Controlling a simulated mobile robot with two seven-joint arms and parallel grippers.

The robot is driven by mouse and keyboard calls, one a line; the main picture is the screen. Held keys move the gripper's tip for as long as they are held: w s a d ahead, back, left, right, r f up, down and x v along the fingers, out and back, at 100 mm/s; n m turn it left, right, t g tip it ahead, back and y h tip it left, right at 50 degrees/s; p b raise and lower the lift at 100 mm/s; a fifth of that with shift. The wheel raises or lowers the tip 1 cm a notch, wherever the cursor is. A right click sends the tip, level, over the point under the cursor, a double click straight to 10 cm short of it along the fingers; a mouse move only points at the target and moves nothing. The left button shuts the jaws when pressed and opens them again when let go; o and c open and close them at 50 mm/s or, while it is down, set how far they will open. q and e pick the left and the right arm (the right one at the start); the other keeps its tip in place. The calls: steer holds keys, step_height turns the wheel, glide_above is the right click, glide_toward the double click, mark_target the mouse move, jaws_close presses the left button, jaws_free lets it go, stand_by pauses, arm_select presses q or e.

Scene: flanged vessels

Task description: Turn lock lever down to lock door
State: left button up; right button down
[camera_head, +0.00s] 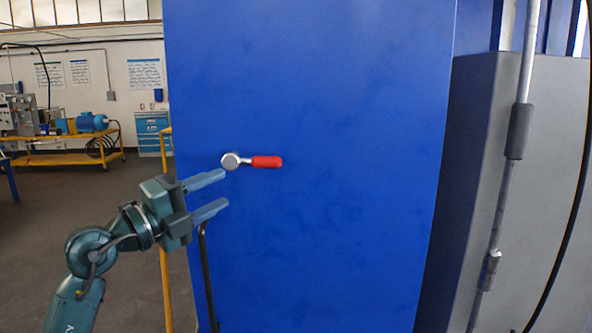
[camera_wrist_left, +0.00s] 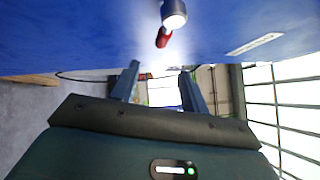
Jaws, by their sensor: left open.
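A lock lever (camera_head: 262,161) with a red grip and a round metal hub sits on the blue door (camera_head: 330,230). Its grip points right and lies about level. In the left wrist view the hub and red grip (camera_wrist_left: 163,37) show at the top, beyond the fingertips. My left gripper (camera_head: 226,189) is open and empty, its fingers pointing right. Its fingertips are just left of and below the hub, apart from the red grip. The fingers also show in the left wrist view (camera_wrist_left: 160,80). My right gripper is not in view.
A dark bar (camera_head: 207,275) runs down near the door's left edge, below my left gripper. A grey cabinet (camera_head: 545,190) with a vertical rod stands at the right. Open floor and a yellow workbench (camera_head: 65,145) are at the far left.

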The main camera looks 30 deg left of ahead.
mark_target(259, 165)
arm_select(q)
steer(key=shift+y, duration=0.5)
steer(key=p+x, duration=0.1)
steer(key=x, duration=0.3)
steer(key=p+x, duration=0.1)
steer(key=x, duration=0.3)
steer(key=p+x, duration=0.1)
steer(key=x, duration=0.4)
steer(key=shift+w+a+r, duration=0.1)
steer(key=shift+a+r, duration=0.25)
steer(key=shift+r, duration=0.05)
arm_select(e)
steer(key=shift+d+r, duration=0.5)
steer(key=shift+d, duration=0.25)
arm_select(q)
jaws_close()
